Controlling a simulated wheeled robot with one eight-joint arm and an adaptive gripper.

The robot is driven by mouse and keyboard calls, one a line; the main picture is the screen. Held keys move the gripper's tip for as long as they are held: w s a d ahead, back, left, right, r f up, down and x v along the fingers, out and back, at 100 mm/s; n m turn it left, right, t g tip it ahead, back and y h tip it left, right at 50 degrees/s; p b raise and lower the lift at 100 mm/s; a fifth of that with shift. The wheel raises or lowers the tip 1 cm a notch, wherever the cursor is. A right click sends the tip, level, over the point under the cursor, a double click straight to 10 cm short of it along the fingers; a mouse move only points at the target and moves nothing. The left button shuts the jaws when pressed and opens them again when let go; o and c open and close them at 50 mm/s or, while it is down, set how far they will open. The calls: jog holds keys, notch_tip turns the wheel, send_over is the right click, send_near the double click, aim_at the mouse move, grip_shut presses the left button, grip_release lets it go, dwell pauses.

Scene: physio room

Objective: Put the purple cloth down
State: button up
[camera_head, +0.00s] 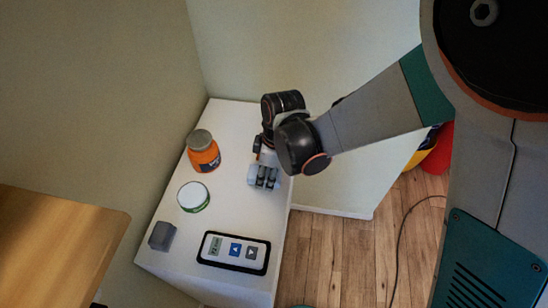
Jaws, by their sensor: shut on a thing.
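My gripper (266,181) is low over the right side of the white tabletop, pointing down in the head view. It is shut on a small, pale greyish-purple bundle, which I take to be the purple cloth (253,178). The dark fingers cover part of the cloth. I cannot tell whether its underside touches the tabletop (229,197).
A grey block (162,236) and a black-edged device with buttons (234,252) are at the near end. Walls border the table's back and left.

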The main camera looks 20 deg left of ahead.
jog(key=shift+f+b, duration=0.75)
jog(key=shift+f, duration=0.8)
jog(key=shift+f, duration=0.2)
jog(key=o, duration=1)
jog(key=shift+r, duration=0.1)
jog(key=r+p, duration=0.1)
jog(key=r, duration=0.3)
jog(key=d+r+p, duration=0.1)
jog(key=r, duration=0.3)
jog(key=r+p, duration=0.1)
jog(key=r, duration=0.3)
jog(key=shift+d+r+p, duration=0.1)
jog(key=shift+d+p, duration=0.25)
jog(key=shift+d, duration=0.05)
